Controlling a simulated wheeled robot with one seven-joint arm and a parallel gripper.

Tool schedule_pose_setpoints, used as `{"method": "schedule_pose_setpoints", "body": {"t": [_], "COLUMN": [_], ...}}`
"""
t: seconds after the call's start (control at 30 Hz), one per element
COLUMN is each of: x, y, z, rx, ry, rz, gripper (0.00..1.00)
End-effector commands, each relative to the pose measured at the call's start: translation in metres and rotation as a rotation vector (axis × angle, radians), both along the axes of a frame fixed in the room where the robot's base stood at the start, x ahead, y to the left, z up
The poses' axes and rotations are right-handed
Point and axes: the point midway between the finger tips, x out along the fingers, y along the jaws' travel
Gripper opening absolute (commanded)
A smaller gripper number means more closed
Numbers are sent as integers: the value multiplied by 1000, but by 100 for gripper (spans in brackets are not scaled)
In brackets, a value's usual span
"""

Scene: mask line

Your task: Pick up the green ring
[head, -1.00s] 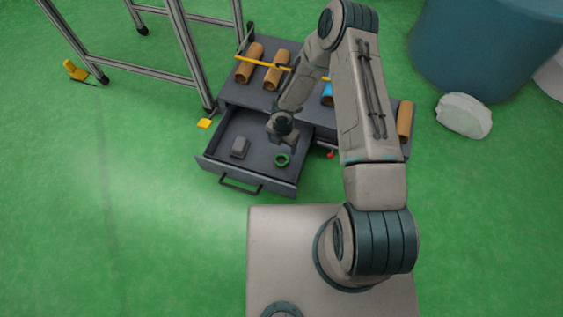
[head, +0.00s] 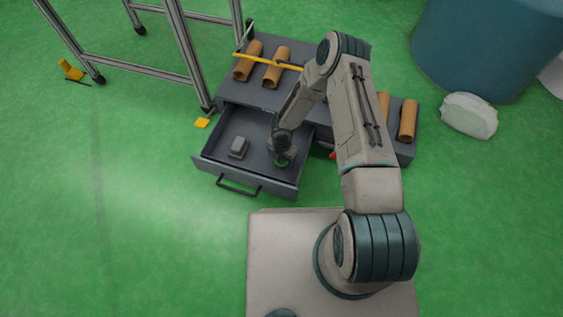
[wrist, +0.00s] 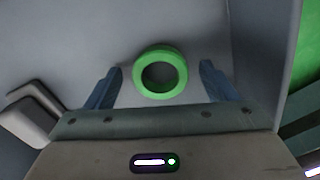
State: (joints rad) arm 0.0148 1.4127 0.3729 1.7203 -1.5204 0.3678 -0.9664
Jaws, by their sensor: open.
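The green ring (wrist: 160,58) lies flat on the floor of the open drawer (head: 213,165). In the wrist view it sits between and slightly beyond the two blue fingers of my gripper (wrist: 160,85), with a gap on each side. My gripper is open and empty.
A grey block (head: 238,147) lies in the drawer, left of my gripper. The drawer walls stand close around. Several brown cylinders (head: 276,68) and a yellow bar (head: 262,61) are on the unit's top. A metal frame (head: 190,60) stands at left.

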Motion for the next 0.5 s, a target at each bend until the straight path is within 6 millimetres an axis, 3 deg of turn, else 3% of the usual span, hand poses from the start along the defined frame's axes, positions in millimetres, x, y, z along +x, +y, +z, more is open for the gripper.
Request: {"method": "schedule_pose_setpoints", "body": {"t": [0.1,0.27,0.3,0.5], "x": [0,0,0,1], "y": [0,0,0,0], "z": [1,2,2,2], "rx": [-1,-1,-1,-1], "ry": [-1,-1,-1,-1], "rz": [0,0,0,0], "gripper": [78,34,30,30]}}
